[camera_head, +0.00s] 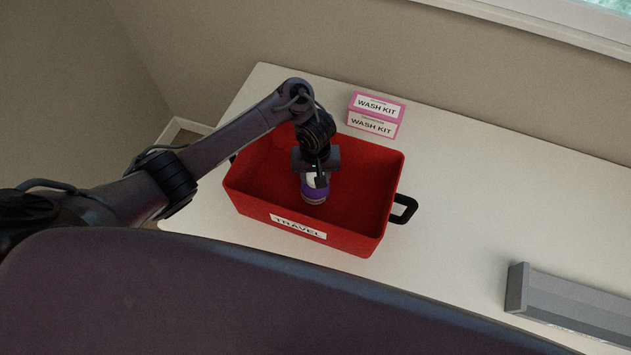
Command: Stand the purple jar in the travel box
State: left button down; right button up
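The red travel box (355,237), with a white TRAVEL label on its front and black handles, stands on the white table. The purple jar (314,192) is inside the box's outline, near its middle, and looks upright. It has a purple body with a white part above. My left gripper (319,181) reaches down over the box from the left, with its fingers at the jar's upper part, shut on it. The gripper hides the jar's top. I cannot tell whether the jar's base touches the box floor. My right gripper is not in view.
A pink and white WASH KIT box (375,115) stands behind the travel box, close to its back edge. A grey, long object (570,300) lies at the table's right front. The white table (500,200) is clear between them. A wall runs behind the table.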

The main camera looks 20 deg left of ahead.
pick_arm(q)
notch_tip(320, 180, down, 3)
jog(key=shift+r+b, duration=0.1)
jog(key=shift+b, duration=0.55)
jog(key=shift+r, duration=0.15)
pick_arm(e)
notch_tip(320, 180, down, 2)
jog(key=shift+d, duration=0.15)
pick_arm(q)
jog(key=c, duration=0.8)
grip_release()
jog(key=shift+o, duration=0.2)
notch_tip(320, 180, up, 10)
jog(key=p, duration=0.8)
jog(key=shift+w, duration=0.1)
jog(key=shift+w+r, duration=0.1)
jog(key=shift+r, duration=0.4)
jog(key=shift+s+r+b, duration=0.2)
jog(key=shift+r+b, duration=0.1)
jog(key=shift+r, duration=0.2)
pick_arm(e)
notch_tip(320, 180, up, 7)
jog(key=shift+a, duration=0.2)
